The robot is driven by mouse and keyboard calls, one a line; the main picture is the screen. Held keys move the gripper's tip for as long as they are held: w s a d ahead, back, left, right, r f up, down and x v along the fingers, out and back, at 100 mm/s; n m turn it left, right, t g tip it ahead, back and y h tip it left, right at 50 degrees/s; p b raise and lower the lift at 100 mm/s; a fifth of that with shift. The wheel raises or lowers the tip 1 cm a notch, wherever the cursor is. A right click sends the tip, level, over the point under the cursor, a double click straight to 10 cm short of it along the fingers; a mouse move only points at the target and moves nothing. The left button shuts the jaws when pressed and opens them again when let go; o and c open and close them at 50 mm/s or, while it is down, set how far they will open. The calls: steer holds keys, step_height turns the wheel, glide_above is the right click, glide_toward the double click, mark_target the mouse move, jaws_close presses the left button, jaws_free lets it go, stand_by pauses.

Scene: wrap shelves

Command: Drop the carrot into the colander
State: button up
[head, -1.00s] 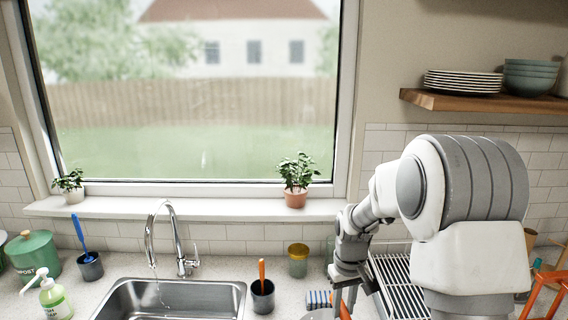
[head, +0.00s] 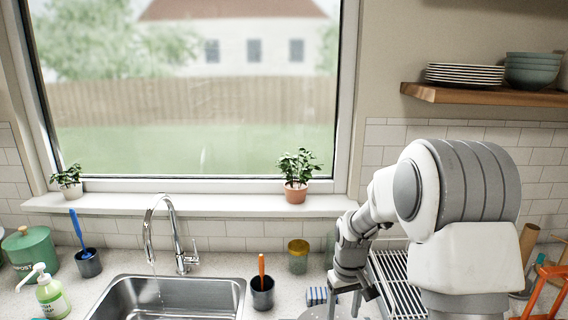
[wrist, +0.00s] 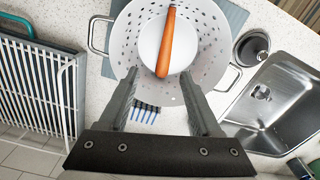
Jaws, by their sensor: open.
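The white colander (wrist: 205,30), with holes in its wall and wire handles, stands on the counter in the wrist view. Only a grey part of its rim (head: 312,313) shows at the bottom of the head view. The orange carrot (wrist: 166,45) appears inside the colander's outline, over its pale round bottom; whether it has settled there I cannot tell. My gripper (wrist: 160,82) is open and empty above the colander, its fingers apart on the window side of the carrot. It also shows in the head view (head: 344,305), pointing down.
A dish rack (head: 392,275) stands right of the colander, and the sink (head: 170,295) is to the left. A dark cup with an orange-handled brush (head: 262,292) stands between sink and colander.

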step_height(320, 180, up, 17)
steer(key=b, duration=0.1)
steer(key=shift+r, duration=0.2)
stand_by(0.4)
steer(key=s+r+m+t, duration=0.2)
steer(key=s+t, duration=0.3)
steer(key=s, duration=1.9)
steer(key=shift+s+m+t+b, duration=0.15)
steer(key=shift+m+t+b, duration=0.15)
steer(key=shift+m+b, duration=0.1)
